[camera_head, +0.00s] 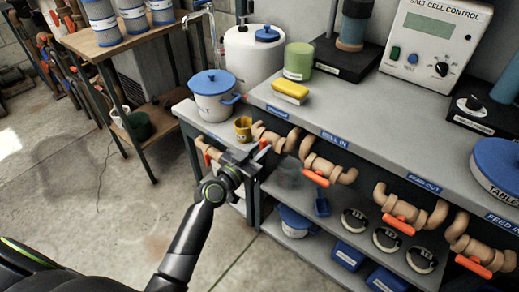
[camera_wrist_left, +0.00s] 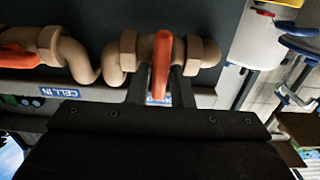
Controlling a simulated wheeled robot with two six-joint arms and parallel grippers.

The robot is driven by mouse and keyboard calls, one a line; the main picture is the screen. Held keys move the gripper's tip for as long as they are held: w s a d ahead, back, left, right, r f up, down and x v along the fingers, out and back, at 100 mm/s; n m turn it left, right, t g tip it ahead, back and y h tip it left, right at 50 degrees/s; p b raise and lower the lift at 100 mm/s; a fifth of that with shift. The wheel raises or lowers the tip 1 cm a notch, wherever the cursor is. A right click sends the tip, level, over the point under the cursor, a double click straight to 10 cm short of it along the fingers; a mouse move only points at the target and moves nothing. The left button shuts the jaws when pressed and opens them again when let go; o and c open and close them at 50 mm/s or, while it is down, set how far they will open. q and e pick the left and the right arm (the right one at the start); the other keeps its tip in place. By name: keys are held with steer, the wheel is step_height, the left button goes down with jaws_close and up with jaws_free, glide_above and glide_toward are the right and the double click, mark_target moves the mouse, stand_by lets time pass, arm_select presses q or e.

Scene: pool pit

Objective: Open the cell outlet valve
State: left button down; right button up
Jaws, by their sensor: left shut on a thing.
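The leftmost tan pipe valve (camera_head: 272,136) on the bench front sits under a blue label too small to read. My left gripper (camera_head: 254,153) is at this valve, partly covering it. In the left wrist view, its two dark fingers (camera_wrist_left: 160,92) are shut on the orange handle (camera_wrist_left: 162,62). The handle stands across the tan valve body (camera_wrist_left: 193,52). A blue label behind the handle is mostly hidden. The "CELL IN" label (camera_wrist_left: 56,92) is to the left, beside another orange handle (camera_wrist_left: 18,59). My right gripper is not in view.
More valves with orange handles, such as the CELL IN valve (camera_head: 325,172), line the bench front to the right. A yellow cup (camera_head: 243,129) and a blue-lidded white pot (camera_head: 213,96) stand near the bench's left end. Open floor (camera_head: 70,195) lies left.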

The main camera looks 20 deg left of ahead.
arm_select(q)
steer(key=shift+n, duration=0.3)
steer(key=shift+w+a+f+n+p, duration=0.15)
steer(key=shift+n+p, duration=0.1)
steer(key=shift+n, duration=2.65)
steer(key=shift+s+a+f+n+p, duration=0.1)
steer(key=shift+n+p, duration=0.15)
steer(key=shift+n, duration=2.65)
steer(key=shift+w+a+f+n+p, duration=0.15)
steer(key=shift+n+p, duration=0.1)
steer(key=shift+n, duration=2.65)
steer(key=shift+s, duration=0.1)
steer(key=c, duration=1.4)
jaws_free()
